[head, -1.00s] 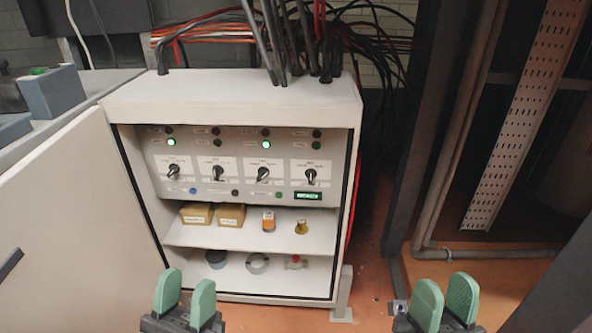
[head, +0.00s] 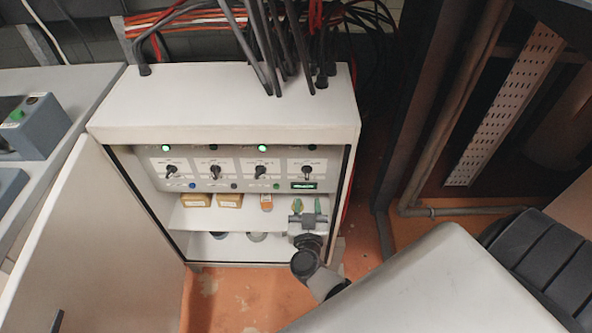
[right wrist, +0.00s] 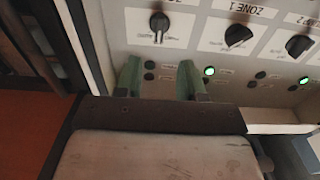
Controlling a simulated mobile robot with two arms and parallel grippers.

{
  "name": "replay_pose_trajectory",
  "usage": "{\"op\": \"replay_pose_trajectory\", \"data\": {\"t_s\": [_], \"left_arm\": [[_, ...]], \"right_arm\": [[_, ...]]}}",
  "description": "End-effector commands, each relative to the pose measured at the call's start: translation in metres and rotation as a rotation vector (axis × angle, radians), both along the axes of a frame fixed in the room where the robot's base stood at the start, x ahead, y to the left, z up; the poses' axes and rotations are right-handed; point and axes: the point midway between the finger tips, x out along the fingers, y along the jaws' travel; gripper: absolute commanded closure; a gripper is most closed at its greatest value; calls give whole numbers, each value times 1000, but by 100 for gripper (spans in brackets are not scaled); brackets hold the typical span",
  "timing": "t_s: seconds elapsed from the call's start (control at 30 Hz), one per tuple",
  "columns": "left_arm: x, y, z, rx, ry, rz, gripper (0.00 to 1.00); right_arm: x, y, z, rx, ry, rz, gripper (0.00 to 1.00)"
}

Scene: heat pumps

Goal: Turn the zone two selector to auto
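The control panel (head: 236,188) in the open cabinet carries a row of several black selectors. Another selector (right wrist: 159,25) is above my fingers. My left gripper is out of view.
The cabinet door (head: 85,235) stands open at left. Shelves below the panel hold yellow boxes (head: 229,201) and an orange item (head: 267,203); my right arm hides part of them. Cables (head: 265,45) rise from the cabinet top. A perforated metal strip (head: 505,105) stands at right.

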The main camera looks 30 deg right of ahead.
Motion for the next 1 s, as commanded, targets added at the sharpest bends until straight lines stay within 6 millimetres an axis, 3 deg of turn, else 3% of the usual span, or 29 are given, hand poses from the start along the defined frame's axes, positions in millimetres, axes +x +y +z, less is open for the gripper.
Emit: {"op": "replay_pose_trajectory", "data": {"t_s": [0.3, 0.5, 0.87, 1.0], "left_arm": [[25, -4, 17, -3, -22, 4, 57], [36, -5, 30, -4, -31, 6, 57], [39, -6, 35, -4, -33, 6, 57], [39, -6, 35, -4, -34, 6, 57]], "right_arm": [[53, -32, 0, -1, -6, 0, 61], [73, -44, 0, -1, -4, 1, 61], [78, -48, 1, 0, -4, 0, 61], [78, -48, 1, 0, -4, 0, 78]]}}
